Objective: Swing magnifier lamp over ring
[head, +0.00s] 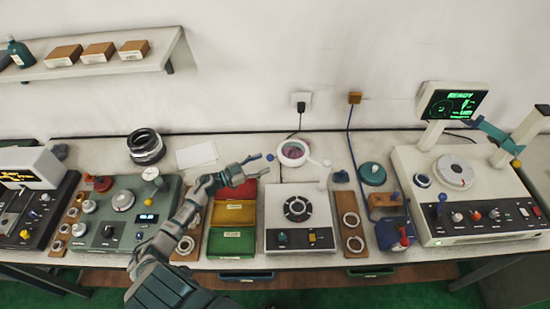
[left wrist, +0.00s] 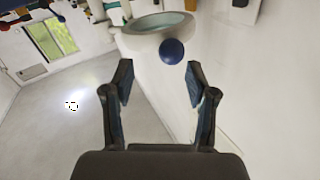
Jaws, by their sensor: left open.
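The magnifier lamp (head: 293,152) is a round white-rimmed lens behind the white console, with a blue ball knob (head: 270,157) on its left side. A pale arm links it to a post at its right. In the left wrist view the lamp head (left wrist: 140,32) and the blue knob (left wrist: 172,51) are just beyond the fingertips. My left gripper (head: 262,165) is open, its fingers close to the knob but not closed on it. A dark round plate (head: 297,208) sits on the white console; I cannot tell whether a ring lies on it. My right gripper is not in view.
Red, yellow and green bins (head: 232,242) stand below my left forearm. A wooden board with rings (head: 351,222) is right of the console. A green gauge machine (head: 112,232) stands left, a large white machine (head: 460,185) right. Stacked black rings (head: 146,146) are behind.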

